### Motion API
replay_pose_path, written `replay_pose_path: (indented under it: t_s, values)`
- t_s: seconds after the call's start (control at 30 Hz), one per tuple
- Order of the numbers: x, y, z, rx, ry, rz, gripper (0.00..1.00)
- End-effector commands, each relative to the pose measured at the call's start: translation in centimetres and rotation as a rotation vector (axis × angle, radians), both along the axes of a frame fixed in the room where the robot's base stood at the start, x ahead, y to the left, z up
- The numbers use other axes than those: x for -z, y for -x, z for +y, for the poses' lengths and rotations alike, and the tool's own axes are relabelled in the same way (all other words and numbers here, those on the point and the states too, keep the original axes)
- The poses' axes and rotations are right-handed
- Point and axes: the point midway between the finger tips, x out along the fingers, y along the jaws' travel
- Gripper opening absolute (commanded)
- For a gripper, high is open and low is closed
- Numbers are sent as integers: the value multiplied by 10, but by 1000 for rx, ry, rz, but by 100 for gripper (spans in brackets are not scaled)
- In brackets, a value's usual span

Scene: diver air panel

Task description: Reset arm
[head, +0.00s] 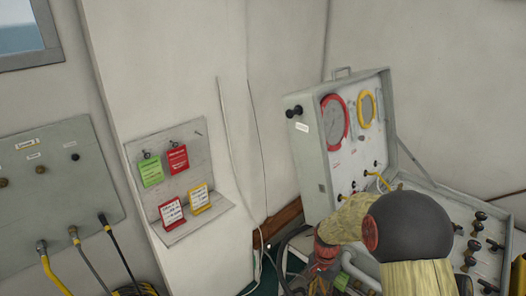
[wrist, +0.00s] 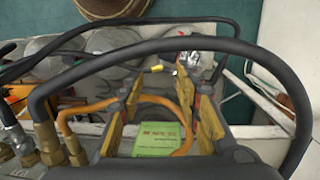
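My gripper (wrist: 157,100) shows in the wrist view with its two yellow-padded fingers well apart. A green card with dark print (wrist: 158,135) shows between the fingers near their base; I cannot tell whether it lies behind them or touches them. No object is clearly pinched. In the head view my arm reaches in at the lower right, in front of the open grey case. The fingertips are hard to make out there.
The open grey case (head: 312,170) has gauges in its lid and several black knobs. A wall shelf board (head: 190,150) holds green, red and yellow tags. A grey hose panel (head: 55,200) is at left. Dark hoses (wrist: 170,45) arch across the wrist view.

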Motion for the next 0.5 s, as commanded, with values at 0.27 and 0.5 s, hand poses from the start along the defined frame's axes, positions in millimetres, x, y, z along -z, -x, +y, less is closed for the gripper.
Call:
replay_pose_path:
  t_s: [0.27,0.5]
  values:
    - [-88,58,1,-374,-41,-31,34]
    - [-155,106,2,-595,-41,-108,34]
